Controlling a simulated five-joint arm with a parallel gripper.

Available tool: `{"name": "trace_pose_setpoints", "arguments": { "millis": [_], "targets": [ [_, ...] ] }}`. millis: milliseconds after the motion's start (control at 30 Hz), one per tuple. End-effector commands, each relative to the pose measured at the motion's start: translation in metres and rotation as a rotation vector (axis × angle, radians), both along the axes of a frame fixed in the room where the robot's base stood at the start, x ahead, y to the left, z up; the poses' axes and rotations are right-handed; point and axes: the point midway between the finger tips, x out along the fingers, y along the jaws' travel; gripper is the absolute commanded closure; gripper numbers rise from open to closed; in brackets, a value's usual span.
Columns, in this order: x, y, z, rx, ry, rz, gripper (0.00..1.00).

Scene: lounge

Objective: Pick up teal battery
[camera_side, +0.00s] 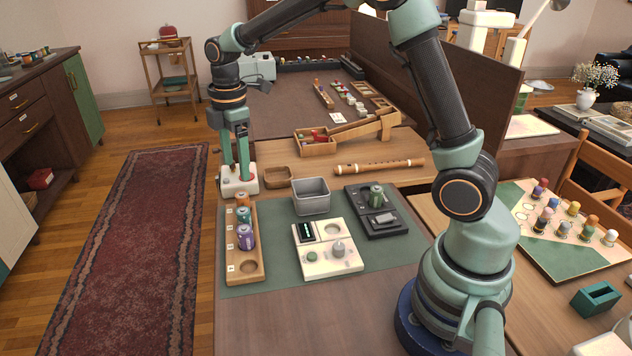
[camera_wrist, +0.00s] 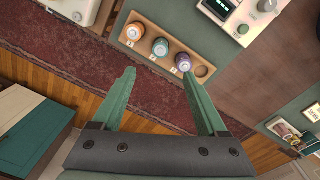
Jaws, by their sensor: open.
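The teal battery (camera_side: 243,214) stands upright in a wooden rack (camera_side: 231,262), between an orange battery (camera_side: 242,199) and a purple battery (camera_side: 246,238). In the wrist view the teal battery (camera_wrist: 160,48) is the middle one of the three, just beyond my fingertips. My gripper (camera_side: 236,167) points down behind and above the rack's far end in the side view, in front of or over a white box with a red button. In the wrist view my gripper (camera_wrist: 157,76) is open and empty, its two green fingers wide apart. It does not touch the battery.
The rack's near slot is empty.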

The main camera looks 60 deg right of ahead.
Motion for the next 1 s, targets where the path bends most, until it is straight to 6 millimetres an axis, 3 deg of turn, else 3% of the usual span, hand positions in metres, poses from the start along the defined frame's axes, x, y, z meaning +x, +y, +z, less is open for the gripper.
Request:
{"name": "trace_pose_setpoints", "arguments": {
  "millis": [233, 533, 833, 1000],
  "targets": [
    [0.01, 0.0, -0.023, -0.002, 0.038, 0.103, 0.24],
    [0.008, 0.0, -0.071, -0.002, 0.042, 0.103, 0.24],
    [0.008, 0.0, -0.094, -0.002, 0.039, 0.102, 0.24],
    [0.003, 0.0, -0.118, -0.001, 0.041, 0.102, 0.24]
  ]
}}
